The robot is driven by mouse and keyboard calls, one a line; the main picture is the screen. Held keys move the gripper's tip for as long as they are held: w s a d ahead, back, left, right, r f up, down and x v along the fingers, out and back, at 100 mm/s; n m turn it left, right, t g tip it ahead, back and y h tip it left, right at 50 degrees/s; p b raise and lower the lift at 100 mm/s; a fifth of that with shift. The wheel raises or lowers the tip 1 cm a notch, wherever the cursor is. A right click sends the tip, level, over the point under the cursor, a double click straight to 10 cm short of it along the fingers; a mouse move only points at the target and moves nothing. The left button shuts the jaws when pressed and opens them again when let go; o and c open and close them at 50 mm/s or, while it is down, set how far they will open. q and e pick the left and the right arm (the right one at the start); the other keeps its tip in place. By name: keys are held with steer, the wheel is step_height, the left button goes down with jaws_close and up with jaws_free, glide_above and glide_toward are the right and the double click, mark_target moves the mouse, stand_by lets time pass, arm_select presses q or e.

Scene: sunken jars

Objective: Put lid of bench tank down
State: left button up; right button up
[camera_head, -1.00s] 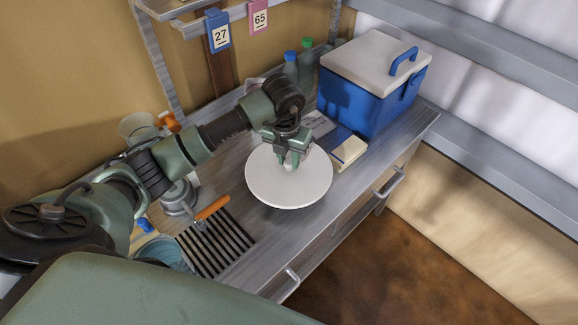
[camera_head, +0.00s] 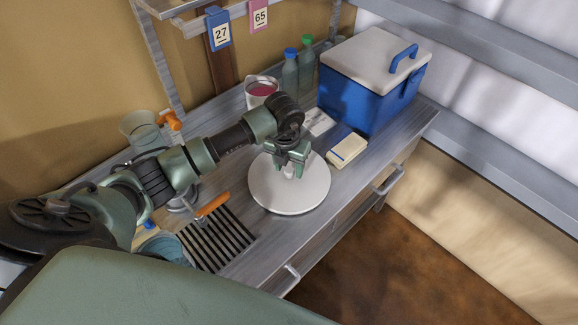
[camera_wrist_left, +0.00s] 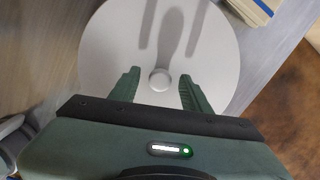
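The lid (camera_head: 285,196) is a white round disc with a small knob. It lies flat on the grey bench, right of the black slotted grate. In the left wrist view, the lid (camera_wrist_left: 105,48) fills the upper middle and its knob (camera_wrist_left: 159,80) is between my fingers. My left gripper (camera_head: 290,171) is above the lid. In the left wrist view, the left gripper (camera_wrist_left: 159,76) is open, with a gap on each side of the knob. I cannot make out the bench tank for certain. My right gripper is not in view.
A blue cooler (camera_head: 362,103) and a cream box (camera_head: 347,150) stand behind the lid to the right. A cup with red contents (camera_head: 262,90) and bottles (camera_head: 290,75) stand at the back. An orange-handled tool (camera_head: 212,205) lies left of the lid, by the slotted grate (camera_head: 222,245).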

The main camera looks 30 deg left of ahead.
mark_target(287, 180)
arm_select(q)
steer(key=shift+r, duration=0.55)
step_height(287, 180, up, 11)
steer(key=s+b, duration=0.1)
steer(key=b, duration=0.1)
steer(key=shift+s+b, duration=0.25)
steer(key=shift+b, duration=0.1)
